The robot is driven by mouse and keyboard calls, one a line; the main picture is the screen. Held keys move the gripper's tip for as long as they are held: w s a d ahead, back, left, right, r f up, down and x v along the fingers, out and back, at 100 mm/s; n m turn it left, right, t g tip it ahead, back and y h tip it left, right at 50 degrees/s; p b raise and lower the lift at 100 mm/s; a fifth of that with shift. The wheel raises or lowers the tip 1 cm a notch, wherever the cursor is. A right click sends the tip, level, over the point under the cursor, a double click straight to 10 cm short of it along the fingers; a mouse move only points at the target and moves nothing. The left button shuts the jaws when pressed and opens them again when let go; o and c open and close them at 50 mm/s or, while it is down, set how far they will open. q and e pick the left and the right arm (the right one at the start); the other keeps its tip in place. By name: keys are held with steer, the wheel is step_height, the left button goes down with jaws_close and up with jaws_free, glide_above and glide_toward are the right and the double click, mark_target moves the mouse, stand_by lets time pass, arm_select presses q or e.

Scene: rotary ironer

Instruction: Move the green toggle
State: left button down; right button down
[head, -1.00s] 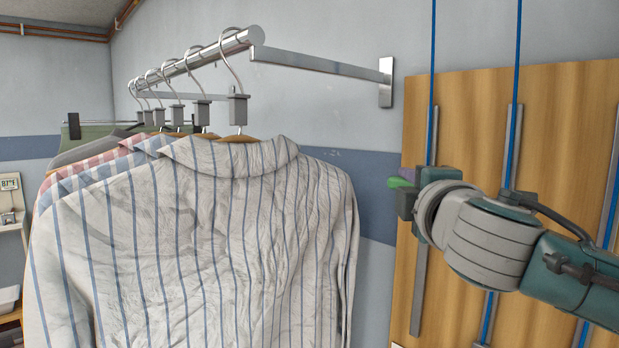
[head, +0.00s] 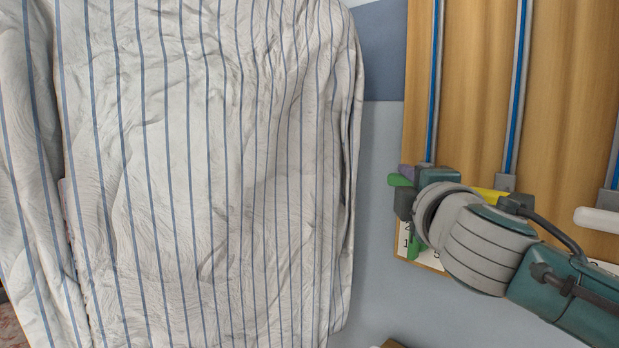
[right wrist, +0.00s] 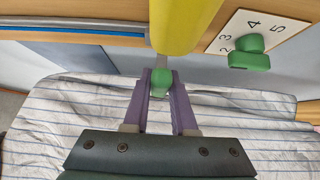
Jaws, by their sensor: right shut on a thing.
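The green toggle (head: 398,181) shows at the left side of my right gripper (head: 406,174), low on the wooden board. In the right wrist view the purple fingers of my right gripper (right wrist: 160,84) are shut on the green toggle (right wrist: 160,78), whose rounded end shows between the fingertips. The gripper and wrist hide most of the toggle in the head view. My left gripper is not in view.
The wooden board (head: 470,90) has vertical slots with blue strips, a yellow handle (head: 488,194) and a white handle (head: 598,220). A second green piece (right wrist: 250,55) is at a numbered card (right wrist: 275,33).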

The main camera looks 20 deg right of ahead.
steer(key=shift+f, duration=0.5)
steer(key=c, duration=1.1)
jaws_free()
steer(key=o, duration=0.4)
steer(key=shift+r, duration=0.2)
steer(key=v, duration=1)
steer(key=shift+d, duration=0.1)
